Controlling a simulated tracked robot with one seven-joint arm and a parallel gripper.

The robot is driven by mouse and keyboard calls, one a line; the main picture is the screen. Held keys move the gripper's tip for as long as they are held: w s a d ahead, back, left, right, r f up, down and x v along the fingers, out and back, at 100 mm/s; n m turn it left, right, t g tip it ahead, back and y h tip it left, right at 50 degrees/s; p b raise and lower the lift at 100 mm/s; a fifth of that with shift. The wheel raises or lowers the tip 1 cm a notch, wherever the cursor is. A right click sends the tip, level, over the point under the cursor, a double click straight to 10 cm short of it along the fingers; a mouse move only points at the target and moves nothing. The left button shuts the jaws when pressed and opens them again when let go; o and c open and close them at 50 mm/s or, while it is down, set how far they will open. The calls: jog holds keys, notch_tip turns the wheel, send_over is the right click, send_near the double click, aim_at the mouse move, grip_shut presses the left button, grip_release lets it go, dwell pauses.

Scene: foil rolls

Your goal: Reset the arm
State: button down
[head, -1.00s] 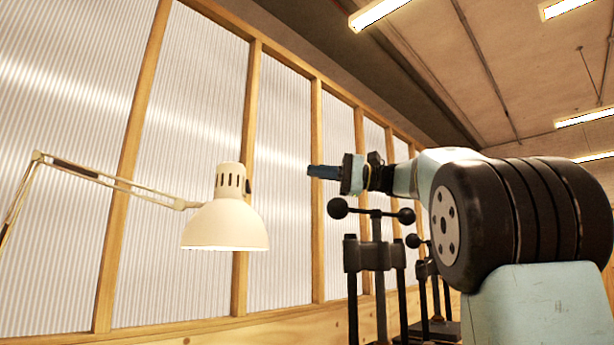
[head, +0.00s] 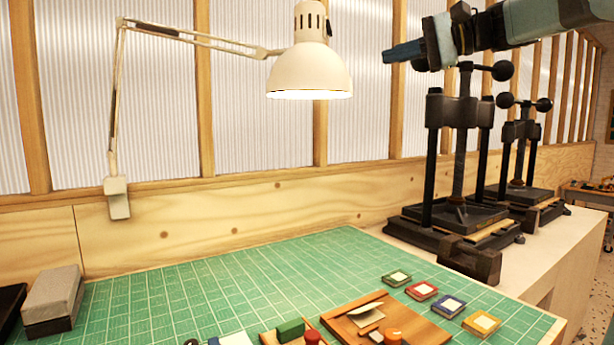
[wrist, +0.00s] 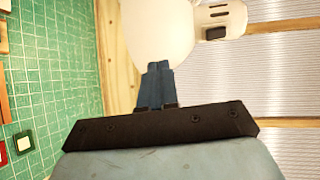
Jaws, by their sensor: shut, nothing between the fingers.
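My gripper (head: 404,52) is in the upper right of the head view, raised high above the bench and pointing left. Its blue fingers are together and empty. In the wrist view the shut fingers (wrist: 155,84) point up the picture toward the white lamp shade (wrist: 160,30). In the head view the gripper is to the right of the lamp shade (head: 310,70), with a gap between them in the picture. My arm comes in from the upper right corner, in front of a black press in the picture.
Black presses (head: 458,170) (head: 520,150) with ball handles stand at the right. The green mat (head: 220,285) holds a wooden tray (head: 415,325), several coloured square pads (head: 422,290) and a grey block (head: 54,295). The lamp arm (head: 190,36) spans the upper left. The mat's middle is clear.

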jog(key=s+d+f+n+h, duration=0.1)
jog(key=s+f+h, duration=0.3)
jog(key=f, duration=0.9)
jog(key=s+d+f+n+h, duration=0.2)
jog(key=s+f+h, duration=0.3)
jog(key=s+f, duration=0.5)
jog(key=s+d+f+n+h, duration=0.2)
jog(key=s+f+h, duration=0.3)
jog(key=f, duration=1.1)
jog(key=shift+s+g, duration=0.4)
jog(key=shift+s, duration=0.8)
